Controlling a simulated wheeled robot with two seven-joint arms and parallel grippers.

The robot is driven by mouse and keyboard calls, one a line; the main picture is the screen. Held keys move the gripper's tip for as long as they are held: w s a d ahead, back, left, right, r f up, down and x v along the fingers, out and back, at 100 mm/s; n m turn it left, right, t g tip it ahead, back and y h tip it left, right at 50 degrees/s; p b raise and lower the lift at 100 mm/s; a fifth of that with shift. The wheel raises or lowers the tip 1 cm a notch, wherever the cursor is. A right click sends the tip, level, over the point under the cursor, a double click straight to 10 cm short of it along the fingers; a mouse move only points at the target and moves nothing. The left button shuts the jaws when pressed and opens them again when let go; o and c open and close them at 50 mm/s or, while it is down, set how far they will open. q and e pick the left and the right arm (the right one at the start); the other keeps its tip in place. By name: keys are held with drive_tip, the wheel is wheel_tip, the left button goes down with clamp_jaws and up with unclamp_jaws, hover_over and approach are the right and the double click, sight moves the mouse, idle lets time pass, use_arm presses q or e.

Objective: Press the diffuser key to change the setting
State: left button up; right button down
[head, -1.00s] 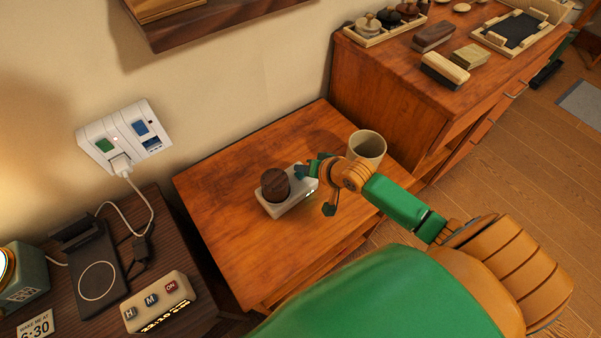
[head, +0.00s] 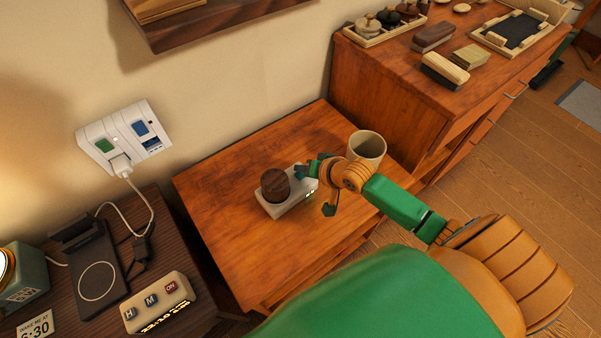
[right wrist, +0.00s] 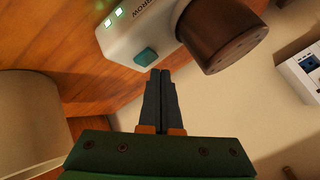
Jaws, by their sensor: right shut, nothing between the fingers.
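The diffuser (head: 275,186) stands on the wooden side table, with a dark wood cylinder on a pale base. In the right wrist view the diffuser base (right wrist: 140,30) carries a teal key (right wrist: 146,56) on its near side and small lit green lights (right wrist: 114,17). My right gripper (right wrist: 160,73) is shut and empty, its tips close beside the key; I cannot tell if they touch. In the head view my right gripper (head: 302,173) is at the right end of the base, and the key cannot be made out. My left gripper is not in view.
A beige cup (head: 367,147) stands just behind my right wrist on the side table (head: 235,240). A dark nightstand at left holds a charging pad (head: 97,283) and a keyed box (head: 158,300). A taller dresser (head: 380,80) stands at back right. The table front is clear.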

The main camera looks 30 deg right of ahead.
sight(303, 177)
idle(0.5)
drive_tip(key=shift+f, duration=0.4)
drive_tip(key=shift+f, duration=0.45)
idle(0.6)
drive_tip(key=shift+r+p, duration=0.85)
drive_tip(key=shift+r, duration=0.1)
wheel_tip(303, 177, up, 5)
drive_tip(key=p, duration=0.6)
